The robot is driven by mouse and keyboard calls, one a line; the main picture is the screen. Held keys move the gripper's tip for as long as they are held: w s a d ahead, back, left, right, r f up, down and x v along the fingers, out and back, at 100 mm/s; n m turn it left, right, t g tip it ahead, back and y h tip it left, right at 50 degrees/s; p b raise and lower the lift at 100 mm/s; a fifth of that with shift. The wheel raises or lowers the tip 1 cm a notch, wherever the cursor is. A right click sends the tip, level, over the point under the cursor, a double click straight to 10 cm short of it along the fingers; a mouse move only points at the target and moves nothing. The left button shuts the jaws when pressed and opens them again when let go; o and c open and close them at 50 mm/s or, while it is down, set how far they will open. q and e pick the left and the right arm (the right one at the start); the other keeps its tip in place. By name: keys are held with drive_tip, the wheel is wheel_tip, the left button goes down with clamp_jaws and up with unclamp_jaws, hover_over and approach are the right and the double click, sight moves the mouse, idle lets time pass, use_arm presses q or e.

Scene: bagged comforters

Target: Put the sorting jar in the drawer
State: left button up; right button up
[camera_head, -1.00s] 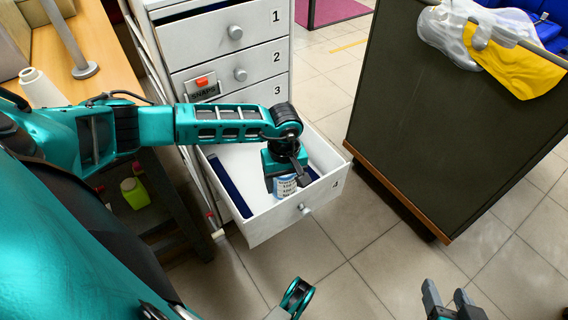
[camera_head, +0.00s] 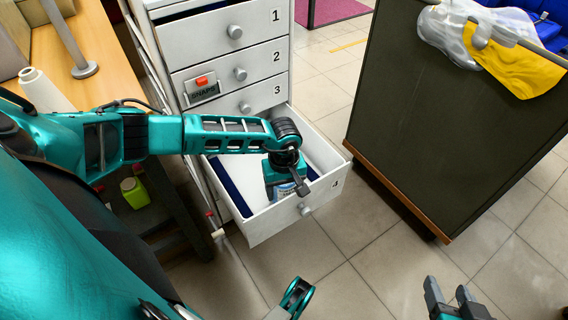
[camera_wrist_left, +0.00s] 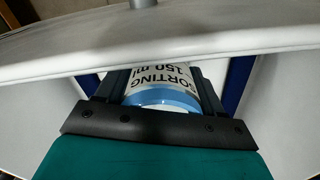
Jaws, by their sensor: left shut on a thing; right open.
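The sorting jar (camera_wrist_left: 160,86) is white with dark lettering and a blue band. In the left wrist view it sits between the fingers of my left gripper (camera_wrist_left: 158,82), which is shut on it. In the head view my left gripper (camera_head: 286,190) reaches down inside the open drawer 4 (camera_head: 280,222), near its front wall, and only a small part of the jar (camera_head: 284,190) shows beneath it. Whether the jar touches the drawer floor is hidden. My right gripper (camera_head: 450,298) is open and empty at the lower right, above the tiled floor.
Drawers 1, 2 and 3 (camera_head: 262,94) are above the open drawer. Dark blue strips (camera_head: 236,188) line its sides. A wooden bench (camera_head: 110,65) is at left.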

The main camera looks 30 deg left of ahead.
use_arm(q)
drive_tip(key=shift+f, duration=0.55)
drive_tip(key=o, duration=1.2)
drive_tip(key=shift+o, duration=0.4)
drive_tip(key=shift+r, duration=0.1)
drive_tip(key=shift+r+p, duration=2.8)
drive_tip(key=shift+r, duration=0.6)
